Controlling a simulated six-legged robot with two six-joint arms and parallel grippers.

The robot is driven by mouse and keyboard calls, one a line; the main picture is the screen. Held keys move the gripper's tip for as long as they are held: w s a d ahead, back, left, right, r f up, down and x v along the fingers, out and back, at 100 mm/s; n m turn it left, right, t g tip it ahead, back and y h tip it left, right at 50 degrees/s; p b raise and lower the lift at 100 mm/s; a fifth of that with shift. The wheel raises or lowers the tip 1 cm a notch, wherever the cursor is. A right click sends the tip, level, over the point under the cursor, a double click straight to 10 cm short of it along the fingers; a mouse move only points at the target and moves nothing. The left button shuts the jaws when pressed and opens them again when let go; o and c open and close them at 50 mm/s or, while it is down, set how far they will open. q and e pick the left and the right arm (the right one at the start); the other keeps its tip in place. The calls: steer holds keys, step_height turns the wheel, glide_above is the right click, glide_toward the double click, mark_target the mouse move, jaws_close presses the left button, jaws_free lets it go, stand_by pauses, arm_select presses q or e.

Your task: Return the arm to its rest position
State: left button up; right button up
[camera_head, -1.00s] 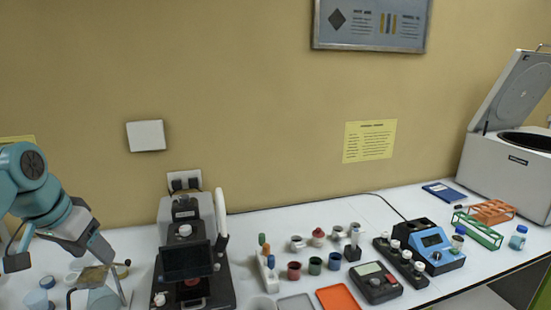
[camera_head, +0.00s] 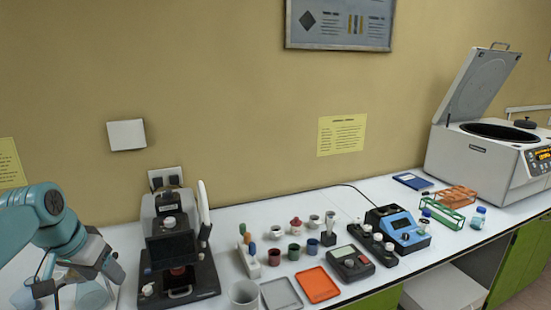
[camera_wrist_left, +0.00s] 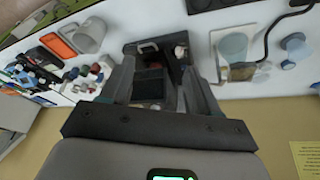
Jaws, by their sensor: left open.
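My left arm comes in from the left in the head view. Its gripper (camera_head: 88,290) points down over the left end of the bench, left of the dark microscope-like instrument (camera_head: 178,250). Its jaws are apart with nothing seen held between them. In the left wrist view the open gripper (camera_wrist_left: 158,88) has the instrument (camera_wrist_left: 152,75) in sight between and beyond its fingers. A glass vessel (camera_head: 92,296) stands behind or below the gripper, partly hidden. My right gripper is not in view.
The white bench (camera_head: 330,200) holds a grey beaker (camera_head: 244,294), an orange tray (camera_head: 317,284), a grey tray (camera_head: 281,294), small colored cups, a blue meter (camera_head: 398,229), tube racks (camera_head: 442,215) and an open centrifuge (camera_head: 485,150). The wall stands close behind.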

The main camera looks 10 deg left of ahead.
arm_select(q)
steer(key=d+f+g+h, duration=0.1)
steer(key=d+f, duration=0.5)
steer(key=f, duration=0.5)
steer(key=s+d+f+h, duration=0.1)
steer(key=d+f, duration=0.5)
steer(key=f, duration=0.4)
steer(key=d+f+g+h, duration=0.1)
steer(key=d+f, duration=0.5)
steer(key=f, duration=0.5)
steer(key=s+d+f+n+g, duration=0.1)
steer(key=s+d+f, duration=0.4)
steer(key=s, duration=0.5)
steer(key=s+d+f+n, duration=0.1)
steer(key=s+d+f, duration=0.5)
steer(key=s, duration=0.4)
steer(key=shift+f+g+b, duration=0.15)
steer(key=shift+g+b, duration=0.25)
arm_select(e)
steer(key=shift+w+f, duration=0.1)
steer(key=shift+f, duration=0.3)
arm_select(q)
steer(key=shift+s, duration=0.1)
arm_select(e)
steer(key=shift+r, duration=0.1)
arm_select(q)
steer(key=shift+w, duration=0.2)
steer(key=shift+s, duration=0.15)
